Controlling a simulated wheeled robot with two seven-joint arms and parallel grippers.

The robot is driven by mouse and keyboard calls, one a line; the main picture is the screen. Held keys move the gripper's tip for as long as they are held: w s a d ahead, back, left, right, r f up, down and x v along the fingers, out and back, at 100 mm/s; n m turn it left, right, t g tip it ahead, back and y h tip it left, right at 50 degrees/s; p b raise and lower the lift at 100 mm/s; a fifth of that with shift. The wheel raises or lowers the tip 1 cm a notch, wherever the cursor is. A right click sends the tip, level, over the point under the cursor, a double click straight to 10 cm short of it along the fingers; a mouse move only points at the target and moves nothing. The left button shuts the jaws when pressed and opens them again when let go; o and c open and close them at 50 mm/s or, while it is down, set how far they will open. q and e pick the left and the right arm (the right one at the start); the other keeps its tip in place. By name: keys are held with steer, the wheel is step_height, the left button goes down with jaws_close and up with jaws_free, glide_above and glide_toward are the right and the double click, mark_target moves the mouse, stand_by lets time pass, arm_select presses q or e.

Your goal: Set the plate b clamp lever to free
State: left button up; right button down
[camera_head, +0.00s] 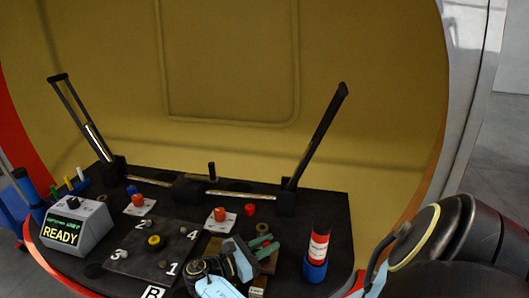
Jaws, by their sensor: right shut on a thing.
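A dark plate (135,258) with corners marked 1 to 4 and a yellow-rimmed knob (155,242) lies on the black bench, with a B label (153,292) at its front edge. Two red knobs, one at the back (138,200) and one nearer the middle (220,214), stand on white cards; I cannot tell whether either is the plate b clamp lever. My right gripper (237,263), with dark and light-blue parts, is low at the plate's right side. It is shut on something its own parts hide. My left gripper is not in view.
Two long black levers, left (77,110) and right (317,137), rise at the back. A grey READY box (75,225) stands at left. A red and blue bottle (317,255) and green-handled items (265,246) are close right of my gripper. A yellow wall (230,70) encloses the back.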

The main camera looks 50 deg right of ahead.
steer(key=shift+s+f, duration=0.1)
steer(key=c, duration=1.3)
jaws_free()
steer(key=shift+c, duration=0.2)
